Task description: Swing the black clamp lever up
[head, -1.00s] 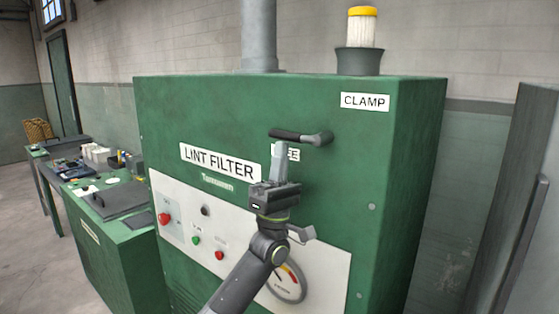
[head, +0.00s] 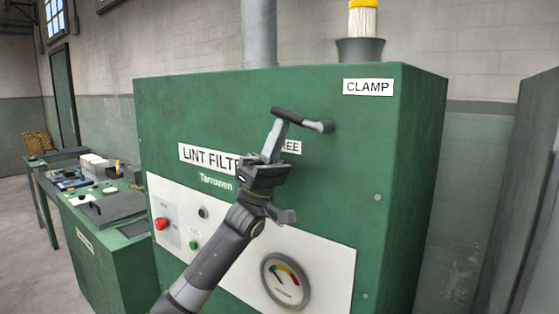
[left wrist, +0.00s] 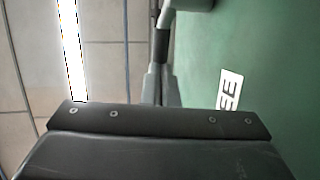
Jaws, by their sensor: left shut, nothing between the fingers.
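The black clamp lever (head: 290,115) is on the front of the green cabinet, with its grey pivot at the right end. Its free left end is tilted somewhat above the pivot. My left gripper (head: 276,127) is shut and empty, with its fingertips at the underside of the lever near the free end; they look to be touching it. In the left wrist view the shut fingers (left wrist: 162,85) point at the black grip (left wrist: 161,45), and the grey pivot part lies beyond. My right gripper is not in view.
The CLAMP label (head: 368,87) is at the upper right of the cabinet (head: 300,85). The FREE label (head: 291,147), partly covered, is beside my gripper. A gauge (head: 285,281) and buttons sit on the white panel below. A cluttered bench (head: 105,205) stands at left.

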